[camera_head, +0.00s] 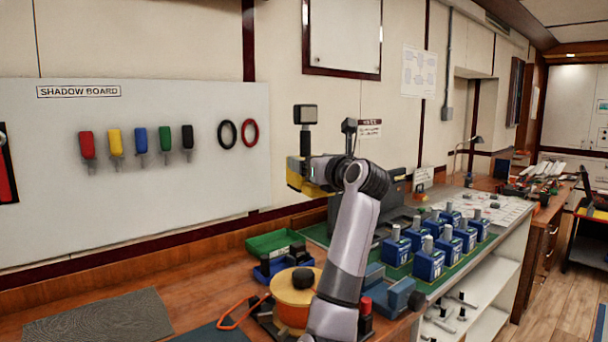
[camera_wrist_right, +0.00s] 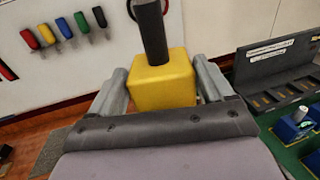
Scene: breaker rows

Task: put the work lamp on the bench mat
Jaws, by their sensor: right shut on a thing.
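The work lamp (camera_head: 305,114) has a dark square head on a dark post above a yellow base. My right gripper (camera_head: 316,178) is shut on the yellow base and holds the lamp upright in the air above the wooden bench. In the right wrist view the yellow base of the lamp (camera_wrist_right: 163,82) sits between the two grey fingers of the right gripper (camera_wrist_right: 163,90), and its head is out of the picture. A dark grey mat (camera_head: 98,322), likely the bench mat, lies flat and bare on the bench at the lower left. My left gripper is not in view.
An orange spool (camera_head: 292,290) and a green tray (camera_head: 275,242) stand on the bench below the arm. Several blue breakers (camera_head: 429,262) stand in rows to the right. A shadow board (camera_head: 130,200) hangs behind. A dark blue sheet (camera_head: 221,333) lies right of the grey mat.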

